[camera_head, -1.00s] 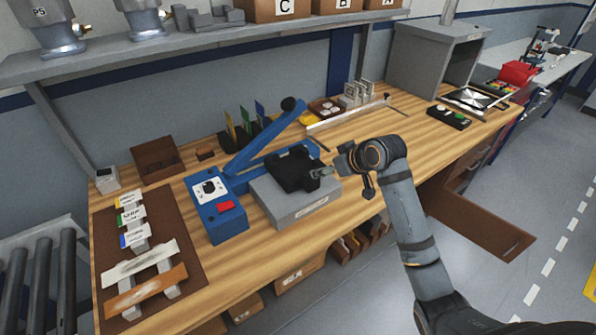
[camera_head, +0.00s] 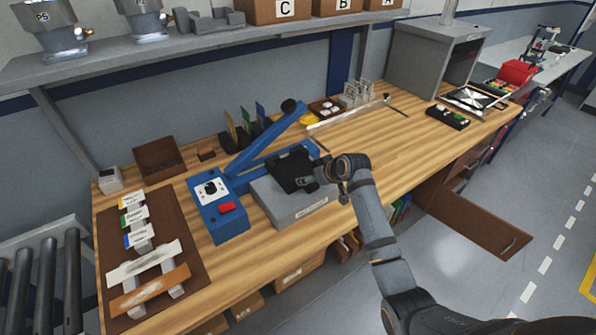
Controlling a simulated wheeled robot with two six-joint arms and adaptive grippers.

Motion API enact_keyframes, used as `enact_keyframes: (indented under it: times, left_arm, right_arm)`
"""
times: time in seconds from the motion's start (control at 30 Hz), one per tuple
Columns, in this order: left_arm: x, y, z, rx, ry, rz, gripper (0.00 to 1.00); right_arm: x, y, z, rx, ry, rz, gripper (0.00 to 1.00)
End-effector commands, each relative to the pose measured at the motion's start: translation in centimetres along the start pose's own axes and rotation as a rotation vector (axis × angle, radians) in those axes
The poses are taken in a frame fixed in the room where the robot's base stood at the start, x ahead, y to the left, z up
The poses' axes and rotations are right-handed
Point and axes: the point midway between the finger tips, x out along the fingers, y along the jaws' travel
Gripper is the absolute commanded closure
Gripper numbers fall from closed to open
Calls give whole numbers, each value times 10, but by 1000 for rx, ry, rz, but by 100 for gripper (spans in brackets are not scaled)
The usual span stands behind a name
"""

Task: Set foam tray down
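A dark, flat piece that looks like the foam tray (camera_head: 290,166) is at the top of a grey labelled block (camera_head: 285,207), beside the blue lever device (camera_head: 218,206). My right gripper (camera_head: 307,184) comes in from the right, with its fingers at the tray's near right edge. The fingers are small and dark against the tray, so I cannot tell whether they are closed on it. The gripper and wrist hide part of the tray's right side. I cannot tell whether the tray rests fully on the block. My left gripper is out of view.
The blue lever (camera_head: 262,140) rises close behind the tray. A brown mat (camera_head: 190,226) with labelled pieces lies at the left. A small black box with buttons (camera_head: 447,117) and a grey cabinet (camera_head: 430,60) stand at the right. A brown door (camera_head: 470,222) hangs open below the bench.

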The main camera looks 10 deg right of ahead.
Motion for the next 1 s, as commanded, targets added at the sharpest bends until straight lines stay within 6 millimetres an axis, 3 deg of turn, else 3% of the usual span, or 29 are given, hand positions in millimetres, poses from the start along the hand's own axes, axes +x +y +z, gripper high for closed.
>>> enact_keyframes:
  times: [0.07,0.5,0.83,1.0]
  left_arm:
    - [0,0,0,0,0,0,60]
    - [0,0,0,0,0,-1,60]
    - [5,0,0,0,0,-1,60]
    - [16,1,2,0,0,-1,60]
  right_arm:
    - [0,0,0,0,0,0,33]
    - [0,0,0,0,0,0,92]
    - [-5,0,-6,-1,2,1,92]
    - [-27,3,-23,-3,4,4,92]
